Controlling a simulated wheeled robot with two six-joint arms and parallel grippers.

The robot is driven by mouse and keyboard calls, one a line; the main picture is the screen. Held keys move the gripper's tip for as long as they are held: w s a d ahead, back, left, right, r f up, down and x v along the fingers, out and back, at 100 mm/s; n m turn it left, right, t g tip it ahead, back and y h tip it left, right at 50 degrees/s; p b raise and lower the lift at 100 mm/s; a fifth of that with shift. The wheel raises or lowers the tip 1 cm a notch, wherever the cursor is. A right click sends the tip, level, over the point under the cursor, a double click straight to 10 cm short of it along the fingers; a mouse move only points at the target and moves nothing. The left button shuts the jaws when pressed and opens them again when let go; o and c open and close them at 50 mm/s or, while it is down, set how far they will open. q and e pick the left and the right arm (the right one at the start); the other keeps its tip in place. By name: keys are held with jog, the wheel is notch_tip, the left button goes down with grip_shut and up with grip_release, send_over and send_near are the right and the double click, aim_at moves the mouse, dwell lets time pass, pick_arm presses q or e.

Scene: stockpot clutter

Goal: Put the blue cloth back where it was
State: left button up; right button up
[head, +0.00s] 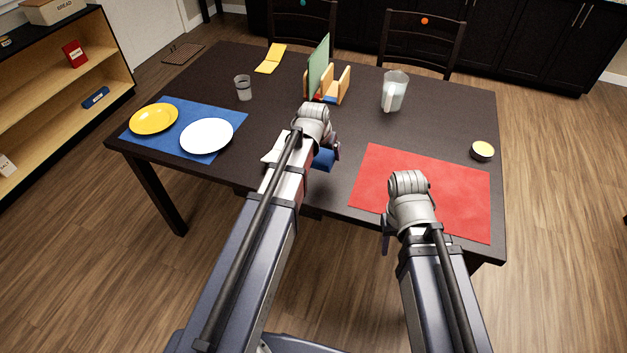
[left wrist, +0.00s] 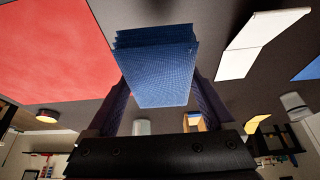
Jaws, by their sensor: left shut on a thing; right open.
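The blue cloth (head: 323,160) is a folded pad; it fills the upper middle of the left wrist view (left wrist: 157,65). My left gripper (head: 328,153) is shut on it, a finger on each side, over the front middle of the table. I cannot tell whether the cloth touches the table. My right gripper (head: 386,238) is open at the front edge of the red mat (head: 455,185); its fingertips are mostly hidden by the wrist. A white folded cloth (head: 276,149) lies just left of my left gripper and also shows in the left wrist view (left wrist: 255,40).
A blue mat (head: 168,145) holds a yellow plate (head: 153,119) and a white plate (head: 207,136). A glass (head: 243,88), yellow cloth (head: 270,58), wooden holder with a green board (head: 319,68), jug (head: 394,92) and small bowl (head: 482,151) stand around. The table's centre left is clear.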

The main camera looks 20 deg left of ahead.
aim_at(325, 177)
pick_arm(q)
jog(key=shift+s, duration=0.1)
notch_tip(325, 177, down, 10)
jog(key=b, duration=1)
jog(key=shift+r, duration=0.1)
jog(key=shift+f+b, duration=0.25)
jog(key=shift+b, duration=0.05)
jog(key=o, duration=0.9)
jog(key=shift+r, duration=0.1)
